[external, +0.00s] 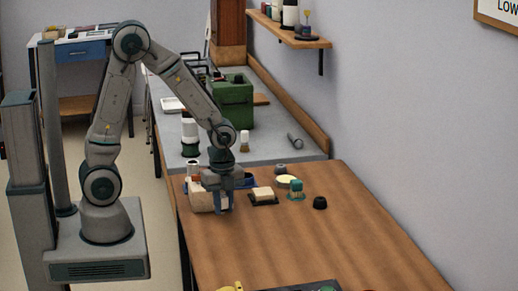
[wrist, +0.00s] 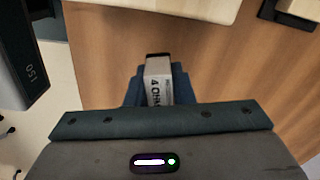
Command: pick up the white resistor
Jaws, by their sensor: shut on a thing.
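The white resistor (wrist: 158,82) is a small pale block with dark lettering on its side and a dark end. In the wrist view it sits between the blue fingers of my gripper (wrist: 155,92), which is shut on it. In the external view my gripper (external: 222,203) points down at the left part of the wooden table (external: 300,235), just right of a cream block. The resistor is mostly hidden by the fingers there. I cannot tell whether it touches the tabletop.
The cream block (external: 200,200) stands close on the left. A dark item marked 150 (wrist: 18,60) is at left in the wrist view. The table's right middle is clear.

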